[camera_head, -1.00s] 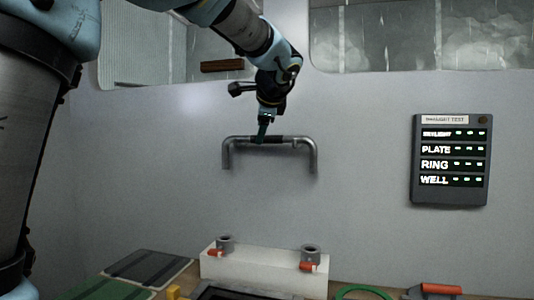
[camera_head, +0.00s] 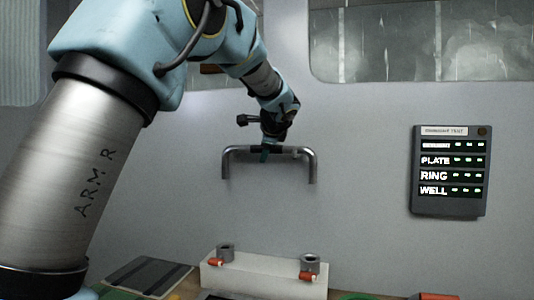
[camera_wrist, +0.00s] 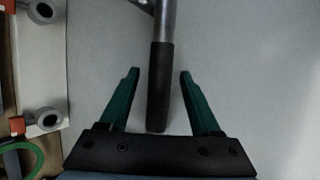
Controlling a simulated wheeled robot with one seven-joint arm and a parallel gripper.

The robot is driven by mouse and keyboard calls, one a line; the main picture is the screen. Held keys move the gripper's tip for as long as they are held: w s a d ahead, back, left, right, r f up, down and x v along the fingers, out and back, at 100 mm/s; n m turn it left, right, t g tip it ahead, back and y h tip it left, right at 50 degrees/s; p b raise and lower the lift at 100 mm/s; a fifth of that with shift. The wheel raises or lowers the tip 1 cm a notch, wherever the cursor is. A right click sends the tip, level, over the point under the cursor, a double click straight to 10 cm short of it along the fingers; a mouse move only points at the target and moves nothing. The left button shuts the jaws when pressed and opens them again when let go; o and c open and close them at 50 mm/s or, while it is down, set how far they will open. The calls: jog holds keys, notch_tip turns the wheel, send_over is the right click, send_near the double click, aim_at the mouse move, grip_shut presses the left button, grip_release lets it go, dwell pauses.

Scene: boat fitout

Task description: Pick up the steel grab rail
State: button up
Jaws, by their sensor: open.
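The steel grab rail (camera_head: 313,168) is a grey tube with two legs bent downward and a dark sleeve (camera_wrist: 160,85) around its middle. It shows against the pale wall in the head view. My gripper (camera_wrist: 160,72) is open, with one green finger on each side of the sleeve and a gap visible on both sides. In the head view my gripper (camera_head: 265,154) is at the rail's middle and hides part of it. How the rail is held up cannot be told.
Below the rail, a white block (camera_head: 262,277) carries two grey ring sockets with red levers. A dark striped mat (camera_head: 145,275) lies left of it. A dark panel (camera_head: 449,170) with lit words hangs on the wall at right. Windows are above.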

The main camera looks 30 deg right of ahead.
jog(key=shift+w+d+f, duration=0.1)
jog(key=shift+w+f, duration=0.05)
grip_shut()
dwell(0.4)
dwell(1.0)
